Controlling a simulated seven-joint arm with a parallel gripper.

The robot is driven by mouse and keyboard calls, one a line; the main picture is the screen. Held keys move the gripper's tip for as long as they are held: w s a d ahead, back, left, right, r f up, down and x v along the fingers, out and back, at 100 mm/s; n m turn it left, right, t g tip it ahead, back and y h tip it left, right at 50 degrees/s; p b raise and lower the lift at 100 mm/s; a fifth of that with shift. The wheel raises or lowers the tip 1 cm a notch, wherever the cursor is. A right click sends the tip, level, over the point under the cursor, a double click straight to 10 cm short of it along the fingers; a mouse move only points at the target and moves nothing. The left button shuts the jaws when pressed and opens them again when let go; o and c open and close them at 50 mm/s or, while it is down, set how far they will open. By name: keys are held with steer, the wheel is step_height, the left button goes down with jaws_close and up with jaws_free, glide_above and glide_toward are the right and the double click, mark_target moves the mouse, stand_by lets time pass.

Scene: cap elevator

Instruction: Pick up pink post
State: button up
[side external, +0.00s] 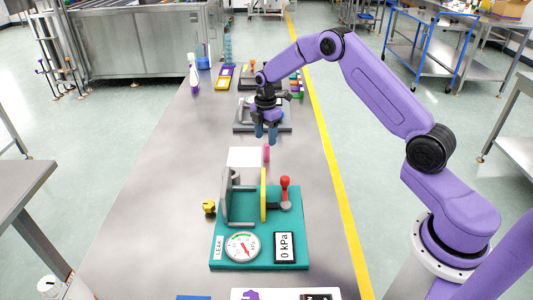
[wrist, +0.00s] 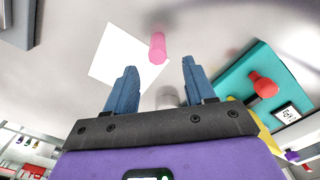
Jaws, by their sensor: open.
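The pink post (side external: 267,153) is a small upright cylinder at the right edge of a white square sheet (side external: 244,157) on the metal table, behind the teal fixture. In the wrist view the pink post (wrist: 158,47) shows beyond the fingertips, roughly between their lines, over the edge of the white sheet (wrist: 122,55). My gripper (side external: 265,132) hangs with its blue fingers pointing down, above and behind the post and apart from it. In the wrist view my gripper (wrist: 159,66) has its two blue fingers spread, with nothing between the tips.
The teal fixture (side external: 289,245) stands in front, with a dial gauge (side external: 242,247), a display, upright plates and a red-handled clamp (side external: 285,188). A yellow knob (side external: 209,208) lies to its left. Another grey fixture (side external: 243,126) is behind my gripper. The table's left side is clear.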

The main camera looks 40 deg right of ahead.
mark_target(267, 144)
steer(key=shift+w+d+f, duration=0.1)
steer(key=shift+d+f, duration=0.05)
steer(key=shift+f, duration=1.7)
steer(key=shift+d+f, duration=0.15)
steer(key=shift+f, duration=1.7)
jaws_close()
